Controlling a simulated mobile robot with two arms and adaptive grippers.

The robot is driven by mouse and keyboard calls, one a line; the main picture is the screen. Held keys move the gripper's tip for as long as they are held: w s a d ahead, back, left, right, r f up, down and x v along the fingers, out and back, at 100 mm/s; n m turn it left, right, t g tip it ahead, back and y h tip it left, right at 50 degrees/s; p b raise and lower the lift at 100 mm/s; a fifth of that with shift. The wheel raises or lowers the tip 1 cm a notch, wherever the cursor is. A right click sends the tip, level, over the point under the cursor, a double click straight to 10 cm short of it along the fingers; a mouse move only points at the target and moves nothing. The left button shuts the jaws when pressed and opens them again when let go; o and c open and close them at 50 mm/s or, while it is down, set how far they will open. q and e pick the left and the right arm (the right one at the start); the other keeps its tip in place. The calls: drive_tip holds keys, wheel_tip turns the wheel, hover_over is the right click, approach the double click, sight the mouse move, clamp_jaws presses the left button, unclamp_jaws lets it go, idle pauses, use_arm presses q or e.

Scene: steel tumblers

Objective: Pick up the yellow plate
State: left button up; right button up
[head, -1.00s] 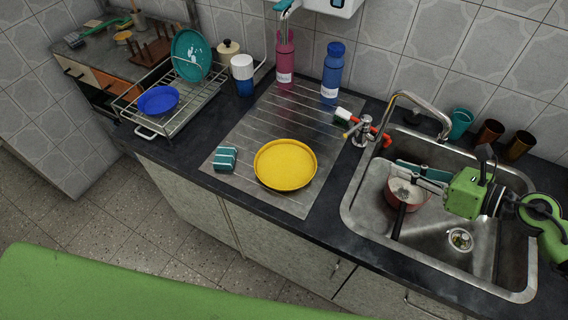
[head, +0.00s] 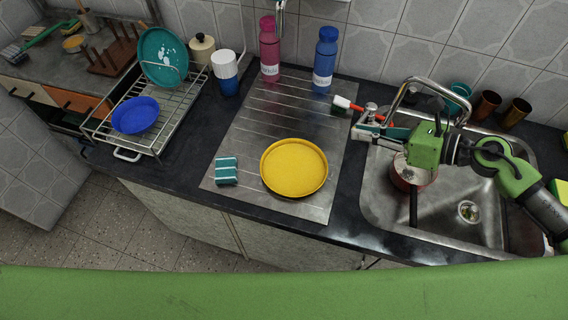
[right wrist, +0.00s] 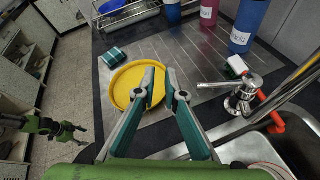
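The yellow plate (head: 294,168) lies flat on the steel drainboard (head: 255,120), left of the sink. It also shows in the right wrist view (right wrist: 126,88), beyond the fingers and partly covered by one of them. My right gripper (head: 372,132) is above the left edge of the sink near the tap, to the right of the plate and apart from it. In the right wrist view its two fingers (right wrist: 161,78) stand apart with nothing between them. My left arm shows small at the left of that view; its gripper is too small to read.
A teal sponge (head: 226,170) lies just left of the plate. Pink (head: 270,50) and blue (head: 324,60) bottles stand behind. A red pan (head: 410,175) sits in the sink. A dish rack (head: 185,110) is at left.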

wheel_tip(320, 180, down, 4)
drive_tip(key=d+b, duration=0.1)
drive_tip(key=b, duration=0.8)
approach(309, 144)
drive_tip(key=p+x, duration=0.2)
drive_tip(key=shift+w+a, duration=0.25)
drive_tip(key=shift+a, duration=0.05)
drive_tip(key=shift+f+p+x, duration=0.2)
drive_tip(key=shift+p+x, duration=0.7)
drive_tip(key=shift+x, duration=2)
use_arm(q)
drive_tip(key=f, duration=0.5)
drive_tip(key=shift+s+d+f, duration=0.3)
drive_tip(key=shift+f, duration=0.05)
use_arm(e)
drive_tip(key=shift+s+d, duration=0.1)
drive_tip(key=shift+d, duration=0.05)
clamp_jaws()
drive_tip(key=shift+r, duration=0.15)
